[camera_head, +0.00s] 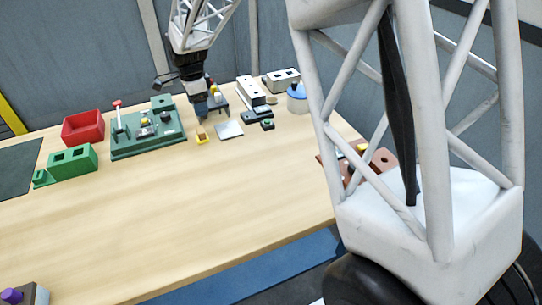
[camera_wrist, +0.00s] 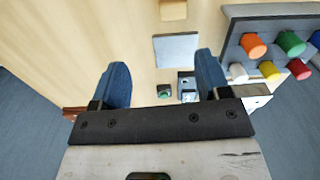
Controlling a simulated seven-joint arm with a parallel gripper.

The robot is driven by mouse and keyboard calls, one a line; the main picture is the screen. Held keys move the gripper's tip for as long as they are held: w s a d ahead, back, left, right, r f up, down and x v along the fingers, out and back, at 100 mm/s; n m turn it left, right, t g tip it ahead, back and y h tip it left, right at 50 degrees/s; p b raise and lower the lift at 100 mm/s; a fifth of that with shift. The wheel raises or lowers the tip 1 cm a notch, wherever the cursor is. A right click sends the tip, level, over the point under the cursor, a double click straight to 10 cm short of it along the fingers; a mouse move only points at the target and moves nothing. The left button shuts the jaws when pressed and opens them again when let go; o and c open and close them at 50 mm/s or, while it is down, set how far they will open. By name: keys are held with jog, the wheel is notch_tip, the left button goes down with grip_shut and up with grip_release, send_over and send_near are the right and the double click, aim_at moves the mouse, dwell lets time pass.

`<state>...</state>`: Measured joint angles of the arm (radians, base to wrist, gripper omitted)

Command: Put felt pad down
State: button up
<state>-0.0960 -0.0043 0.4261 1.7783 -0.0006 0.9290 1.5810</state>
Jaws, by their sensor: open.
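A flat light-grey square (camera_head: 229,130) lies on the table and looks like the felt pad; I cannot tell its material. It also shows in the wrist view (camera_wrist: 177,50), lying flat, just beyond and between my fingertips. My gripper (camera_head: 201,112) points down near the back of the table, to the left of the grey square in the head view. In the wrist view my gripper (camera_wrist: 163,68) has its two blue fingers wide apart, with nothing held between them.
A rack with coloured pegs (camera_wrist: 272,22) stands close beside the right finger. A small green-button box (camera_head: 267,124) and a yellow block (camera_head: 201,137) are near the square. A green fixture (camera_head: 150,143) and red bin (camera_head: 83,128) stand left.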

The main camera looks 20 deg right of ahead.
jog(key=s+d+r+n+t, duration=0.15)
jog(key=s+r+n, duration=0.3)
jog(key=s, duration=0.65)
jog(key=s+d+r+n, duration=0.35)
jog(key=s+r, duration=0.25)
jog(key=s, duration=0.4)
jog(key=s+d+f+n, duration=0.1)
jog(key=s+n, duration=0.7)
jog(key=s, duration=1.3)
jog(key=shift+d+n+t, duration=0.4)
jog(key=shift+d+t, duration=0.05)
jog(key=shift+d, duration=0.2)
jog(key=shift+o, duration=0.4)
jog(key=shift+w, duration=0.1)
